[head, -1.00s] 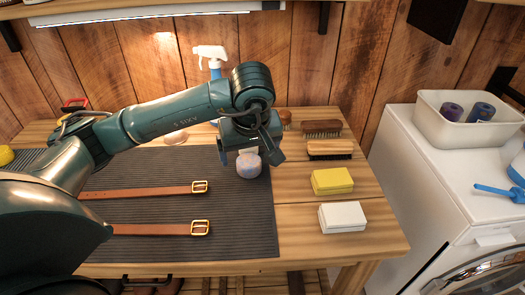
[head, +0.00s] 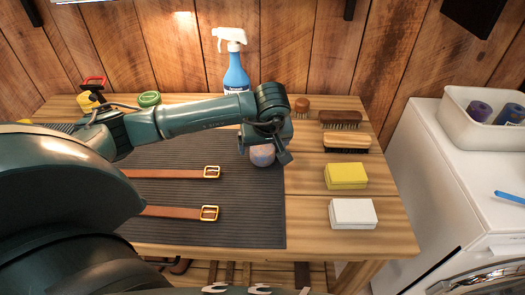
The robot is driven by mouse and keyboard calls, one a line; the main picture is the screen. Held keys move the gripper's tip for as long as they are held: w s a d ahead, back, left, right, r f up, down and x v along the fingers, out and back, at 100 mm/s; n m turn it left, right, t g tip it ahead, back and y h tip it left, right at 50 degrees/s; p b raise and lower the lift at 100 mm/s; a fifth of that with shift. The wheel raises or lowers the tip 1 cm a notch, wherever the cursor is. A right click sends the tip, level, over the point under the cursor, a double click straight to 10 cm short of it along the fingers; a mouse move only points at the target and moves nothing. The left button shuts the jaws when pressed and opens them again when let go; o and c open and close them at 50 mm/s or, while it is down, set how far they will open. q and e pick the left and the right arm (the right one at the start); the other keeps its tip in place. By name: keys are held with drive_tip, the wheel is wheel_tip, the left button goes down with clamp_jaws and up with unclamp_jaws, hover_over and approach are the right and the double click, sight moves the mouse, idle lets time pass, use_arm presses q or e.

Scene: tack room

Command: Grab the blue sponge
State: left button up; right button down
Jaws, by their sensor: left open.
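A small, round, pale blue-and-pink thing (head: 262,156) sits on the dark ribbed mat near its right edge; it is the only sponge-like bluish thing I make out on the table. My left gripper (head: 265,149) is right over it, pointing down with its fingers apart. The gripper hides the top of the round thing. I cannot tell whether the fingers touch it. My right gripper is not in view.
Two brown straps with buckles (head: 209,213) lie on the mat (head: 240,235). To the right are a yellow block (head: 345,176), a white block (head: 353,213) and brushes (head: 346,143). A blue spray bottle (head: 236,75) stands at the back.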

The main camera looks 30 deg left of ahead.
use_arm(q)
drive_tip(key=shift+x, duration=1.4)
drive_tip(key=shift+c, duration=0.5)
drive_tip(key=c, duration=1)
drive_tip(key=shift+o, duration=0.2)
drive_tip(key=shift+r, duration=0.1)
